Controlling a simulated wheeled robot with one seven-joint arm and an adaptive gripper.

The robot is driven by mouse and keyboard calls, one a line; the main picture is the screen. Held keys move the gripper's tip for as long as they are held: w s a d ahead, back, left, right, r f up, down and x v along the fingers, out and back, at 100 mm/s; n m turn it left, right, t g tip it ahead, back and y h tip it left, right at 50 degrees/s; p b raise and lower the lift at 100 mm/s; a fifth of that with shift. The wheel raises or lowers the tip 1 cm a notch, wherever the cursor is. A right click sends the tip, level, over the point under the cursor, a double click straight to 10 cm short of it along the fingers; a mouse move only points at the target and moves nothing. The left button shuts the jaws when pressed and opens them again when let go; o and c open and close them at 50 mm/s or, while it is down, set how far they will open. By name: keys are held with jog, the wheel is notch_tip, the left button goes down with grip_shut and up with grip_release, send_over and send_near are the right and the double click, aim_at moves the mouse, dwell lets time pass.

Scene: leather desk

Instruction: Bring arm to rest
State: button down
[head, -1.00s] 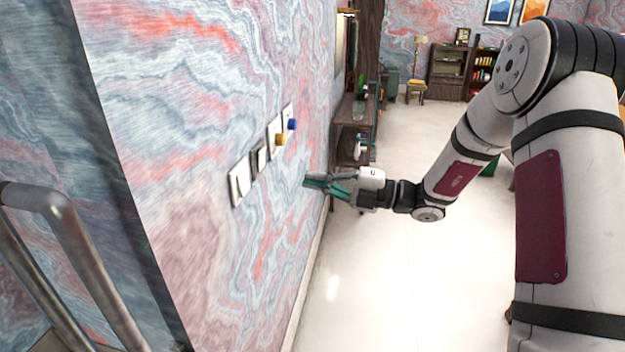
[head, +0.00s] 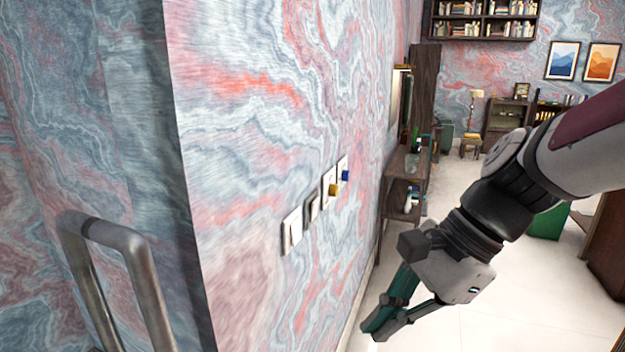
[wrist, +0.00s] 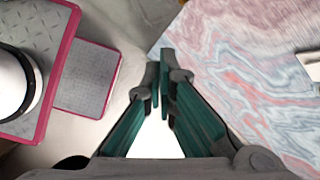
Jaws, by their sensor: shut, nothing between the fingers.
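My gripper (head: 372,333) hangs at the lower middle of the head view, its teal fingers pointing down and to the left. It is shut and empty, beside the marbled wall and over the pale floor. In the wrist view the fingertips (wrist: 160,55) meet, with floor showing between the finger bases. My arm comes in from the right edge of the head view, bent down at the wrist.
The wall (head: 290,130) carries a row of switch plates (head: 292,230) with a yellow knob (head: 335,189) and a blue knob (head: 345,175). A metal rail (head: 140,270) stands at the left. A wooden shelf (head: 405,165) stands farther along the wall. Pale floor (head: 470,335) is clear.

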jog(key=s+d+r+n+t+h, duration=0.3)
jog(key=s+d+n+t+h, duration=0.2)
jog(key=d+n, duration=0.5)
jog(key=s+n+h, duration=0.1)
jog(key=n, duration=0.2)
jog(key=shift+s+n, duration=0.4)
jog(key=shift+a, duration=0.1)
